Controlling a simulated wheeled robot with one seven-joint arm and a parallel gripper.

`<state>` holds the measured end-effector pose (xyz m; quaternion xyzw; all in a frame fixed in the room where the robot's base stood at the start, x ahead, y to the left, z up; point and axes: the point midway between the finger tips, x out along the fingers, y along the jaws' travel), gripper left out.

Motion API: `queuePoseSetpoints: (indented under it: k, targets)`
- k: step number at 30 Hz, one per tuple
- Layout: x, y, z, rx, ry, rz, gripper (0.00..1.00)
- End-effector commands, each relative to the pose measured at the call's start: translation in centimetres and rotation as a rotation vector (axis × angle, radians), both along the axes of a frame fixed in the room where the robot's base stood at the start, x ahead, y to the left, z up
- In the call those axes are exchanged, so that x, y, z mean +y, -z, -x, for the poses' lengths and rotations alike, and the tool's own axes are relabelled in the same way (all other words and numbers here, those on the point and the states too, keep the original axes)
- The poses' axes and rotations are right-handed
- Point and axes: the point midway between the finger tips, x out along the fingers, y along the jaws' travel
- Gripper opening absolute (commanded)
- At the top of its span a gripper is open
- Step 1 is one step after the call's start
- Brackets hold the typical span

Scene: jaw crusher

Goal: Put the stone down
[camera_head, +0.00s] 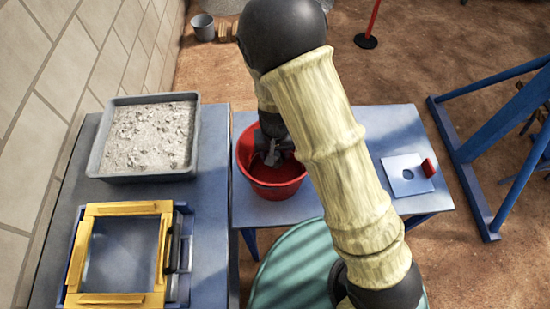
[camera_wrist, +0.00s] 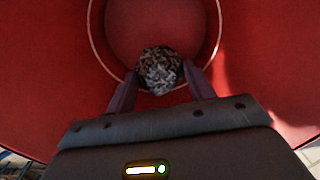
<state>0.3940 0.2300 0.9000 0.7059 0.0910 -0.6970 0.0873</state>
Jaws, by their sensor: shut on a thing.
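A grey, rough stone (camera_wrist: 160,70) shows in the wrist view between the two fingers of my gripper (camera_wrist: 160,88). My gripper is shut on it and points down into a red bucket (camera_wrist: 60,60). In the head view the red bucket (camera_head: 272,190) stands on the blue table, and my gripper (camera_head: 272,155) reaches into its mouth. The stone is hidden in the head view. The bucket's round floor shows behind the stone; I cannot tell whether the stone touches it.
A grey tray of gravel (camera_head: 148,178) and a yellow-framed box (camera_head: 122,210) stand on the left table. A teal drum (camera_head: 285,285) stands in front.

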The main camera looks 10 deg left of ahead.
Motion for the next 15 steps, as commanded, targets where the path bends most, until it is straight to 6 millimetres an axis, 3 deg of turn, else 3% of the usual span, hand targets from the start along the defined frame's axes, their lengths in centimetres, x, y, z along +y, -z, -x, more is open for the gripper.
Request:
queuePoseSetpoints:
  k: [7,15]
  targets:
    - [0.0,0.3,0.0,0.000,0.001,0.000,0.15]
    - [-0.1,3.6,0.0,0.000,0.002,0.000,0.15]
